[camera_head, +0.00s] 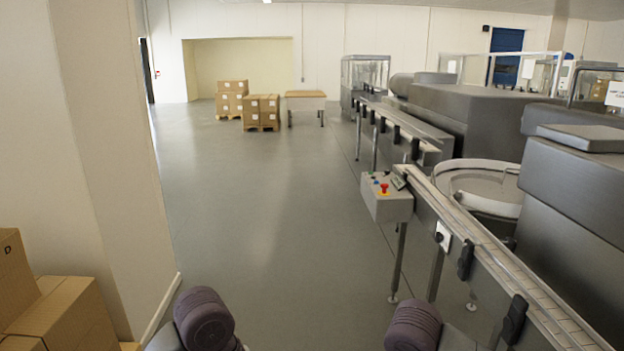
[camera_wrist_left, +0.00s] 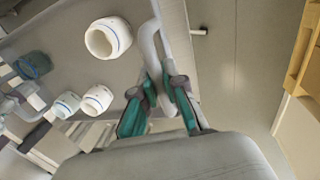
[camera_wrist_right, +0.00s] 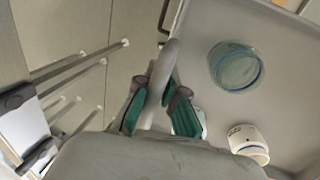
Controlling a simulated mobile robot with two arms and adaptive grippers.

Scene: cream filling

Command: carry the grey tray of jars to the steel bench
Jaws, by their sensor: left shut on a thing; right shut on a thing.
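The grey tray shows in the left wrist view (camera_wrist_left: 65,35) and the right wrist view (camera_wrist_right: 205,22). My left gripper (camera_wrist_left: 160,86) is shut around a pale tubular handle (camera_wrist_left: 149,42) at the tray's edge. My right gripper (camera_wrist_right: 161,90) is shut around a similar handle (camera_wrist_right: 163,68). In the left wrist view, white jars (camera_wrist_left: 108,38) and a dark bluish jar (camera_wrist_left: 34,65) stand on the tray. In the right wrist view, a clear bluish jar (camera_wrist_right: 235,66) and a white jar (camera_wrist_right: 247,143) stand on it. The head view shows neither tray nor grippers.
In the head view, a conveyor line (camera_head: 470,230) with a control box (camera_head: 386,197) runs along the right. A wall corner (camera_head: 120,150) and cardboard boxes (camera_head: 65,315) are close left. Open floor (camera_head: 270,220) lies between. Stacked boxes (camera_head: 261,112) and a low table (camera_head: 306,101) stand far back.

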